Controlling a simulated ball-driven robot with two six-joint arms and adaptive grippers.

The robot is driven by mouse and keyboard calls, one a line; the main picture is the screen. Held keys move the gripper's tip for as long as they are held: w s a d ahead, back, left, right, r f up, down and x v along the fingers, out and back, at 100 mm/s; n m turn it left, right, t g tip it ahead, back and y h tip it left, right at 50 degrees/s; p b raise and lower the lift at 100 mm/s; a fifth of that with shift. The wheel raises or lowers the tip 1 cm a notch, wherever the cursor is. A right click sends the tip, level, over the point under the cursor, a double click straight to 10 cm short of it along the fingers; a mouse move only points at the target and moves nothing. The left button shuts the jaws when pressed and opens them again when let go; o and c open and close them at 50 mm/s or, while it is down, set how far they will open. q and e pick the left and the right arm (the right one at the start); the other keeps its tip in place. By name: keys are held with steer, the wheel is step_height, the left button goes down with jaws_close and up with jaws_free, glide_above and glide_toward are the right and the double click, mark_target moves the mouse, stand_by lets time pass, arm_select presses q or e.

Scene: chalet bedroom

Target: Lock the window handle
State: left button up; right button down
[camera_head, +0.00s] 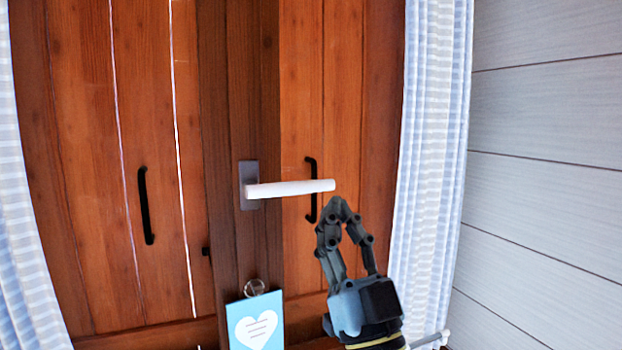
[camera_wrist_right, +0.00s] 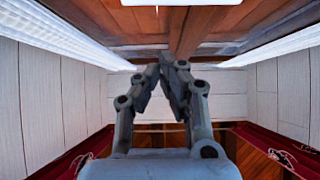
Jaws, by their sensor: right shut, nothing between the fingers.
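The white window handle (camera_head: 290,188) points horizontally to the right from its dark grey plate (camera_head: 249,185), fixed on the brown window frame (camera_head: 240,110). My right gripper (camera_head: 340,203) is shut and empty. In the head view its tips are just below the free right end of the handle; I cannot tell whether they touch it. In the right wrist view the gripper (camera_wrist_right: 165,62) shows with its fingertips together, and a white bar that looks like the handle (camera_wrist_right: 180,2) crosses the top edge. My left gripper is not in view.
Two black pulls (camera_head: 146,205) and (camera_head: 311,190) sit on the wooden shutters. Striped curtains hang at left (camera_head: 25,220) and right (camera_head: 430,150). A blue card with a white heart (camera_head: 256,325) hangs below the handle. A grey panelled wall (camera_head: 545,130) stands at the right.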

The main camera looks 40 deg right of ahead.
step_height(320, 180, up, 8)
steer(key=p, duration=0.5)
glide_above(316, 181)
steer(key=s+a, duration=0.2)
steer(key=s, duration=0.1)
steer(key=shift+w+d+f, duration=0.1)
steer(key=shift+w+f, duration=0.15)
steer(key=shift+f, duration=0.85)
steer(key=shift+w+d+f, duration=0.1)
steer(key=shift+w+f, duration=0.1)
steer(key=shift+f, duration=0.9)
